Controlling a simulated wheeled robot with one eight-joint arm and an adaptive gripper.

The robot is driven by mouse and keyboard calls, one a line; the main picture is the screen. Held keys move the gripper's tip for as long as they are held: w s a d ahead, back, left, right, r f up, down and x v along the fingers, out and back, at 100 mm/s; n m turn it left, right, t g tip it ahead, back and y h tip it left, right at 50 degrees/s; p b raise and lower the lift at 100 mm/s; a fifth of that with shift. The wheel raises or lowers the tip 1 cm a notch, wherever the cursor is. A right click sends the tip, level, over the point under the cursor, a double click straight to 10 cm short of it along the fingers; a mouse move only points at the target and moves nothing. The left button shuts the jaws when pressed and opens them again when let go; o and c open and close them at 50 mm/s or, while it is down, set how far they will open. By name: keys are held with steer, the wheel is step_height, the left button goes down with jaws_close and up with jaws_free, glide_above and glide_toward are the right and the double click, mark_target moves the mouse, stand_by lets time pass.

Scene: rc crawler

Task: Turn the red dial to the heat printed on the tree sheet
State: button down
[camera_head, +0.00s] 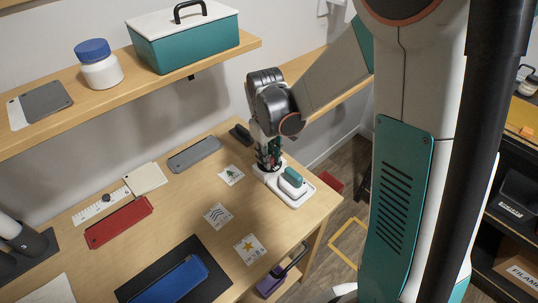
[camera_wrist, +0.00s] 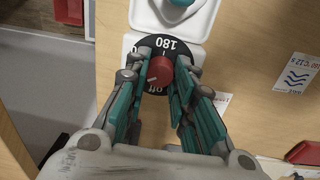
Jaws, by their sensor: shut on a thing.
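In the wrist view the red dial (camera_wrist: 161,70) sits on a black disc (camera_wrist: 168,46) marked "180" on the far side and "off" on the near side, partly covered. A pale mark on the dial points to the lower left. My gripper (camera_wrist: 162,72) has its teal-sided fingers on both sides of the dial, shut on it. In the head view my gripper (camera_head: 268,160) is at the white sealer-like device (camera_head: 299,193); the dial is hidden there. The tree sheet (camera_head: 231,175) lies left of the device, its print too small to read. A sheet edge (camera_wrist: 222,99) shows beside my fingers.
A wave sheet (camera_head: 218,215) and a star sheet (camera_head: 250,249) lie nearer on the table. A grey case (camera_head: 195,154) and a black object (camera_head: 240,134) lie behind. A red case (camera_head: 119,222) and a blue case (camera_head: 169,281) lie left. A shelf (camera_head: 150,100) overhangs the back.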

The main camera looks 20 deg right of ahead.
stand_by(0.4)
steer(key=c, duration=1.3)
jaws_free()
steer(key=shift+c, duration=0.2)
step_height(320, 180, up, 12)
steer(key=shift+a, duration=0.3)
